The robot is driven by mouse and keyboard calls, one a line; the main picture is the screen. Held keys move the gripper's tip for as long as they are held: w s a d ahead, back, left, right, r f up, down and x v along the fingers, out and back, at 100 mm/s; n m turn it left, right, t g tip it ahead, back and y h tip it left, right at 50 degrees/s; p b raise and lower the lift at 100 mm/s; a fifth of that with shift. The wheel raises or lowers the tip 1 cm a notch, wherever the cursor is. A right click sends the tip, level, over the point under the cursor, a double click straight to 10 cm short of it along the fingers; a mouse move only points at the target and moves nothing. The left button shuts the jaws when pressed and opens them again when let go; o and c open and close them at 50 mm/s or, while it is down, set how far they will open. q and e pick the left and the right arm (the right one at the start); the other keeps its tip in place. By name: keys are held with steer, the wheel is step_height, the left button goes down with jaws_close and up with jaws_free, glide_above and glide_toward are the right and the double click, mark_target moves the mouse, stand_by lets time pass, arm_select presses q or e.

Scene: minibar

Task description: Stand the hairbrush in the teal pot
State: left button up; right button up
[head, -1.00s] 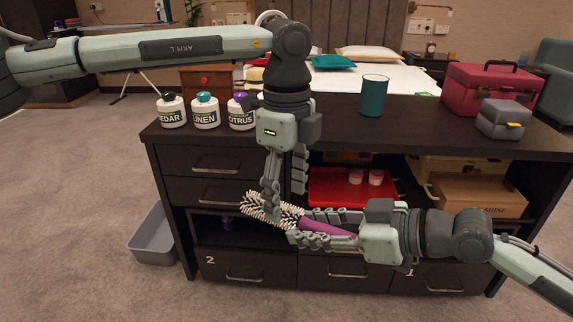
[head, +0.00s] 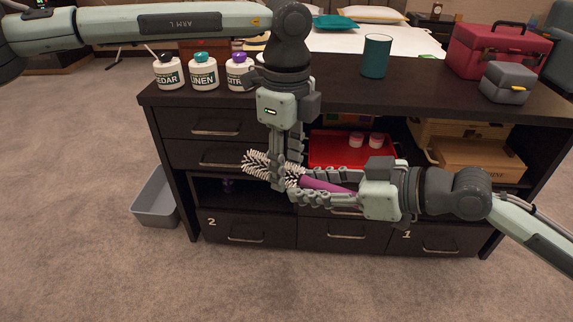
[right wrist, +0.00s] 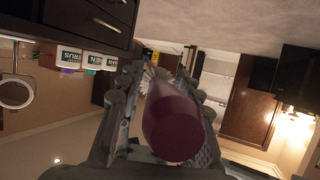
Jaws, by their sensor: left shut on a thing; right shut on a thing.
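The hairbrush, with white bristles (head: 257,163) and a purple handle (head: 324,187), is held in the air in front of the cabinet, lying nearly level. My left gripper (head: 279,183) points down and is shut on its bristle part. My right gripper (head: 299,191) comes from the right and is shut on it near where handle and bristles meet. In the right wrist view the purple handle end (right wrist: 172,128) is close to the camera, between my fingers. The teal pot (head: 376,57) stands upright on the cabinet top, apart from both grippers.
Several labelled bottles (head: 203,73) stand at the counter's left. A red case (head: 497,50) and a grey box (head: 506,82) stand at its right. A red tray (head: 340,150) lies on the shelf below. The counter (head: 420,100) around the pot is clear.

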arm_select(q)
jaws_close()
arm_select(e)
steer(key=o, duration=1.3)
steer(key=shift+s+a, duration=0.15)
steer(key=shift+c, duration=0.2)
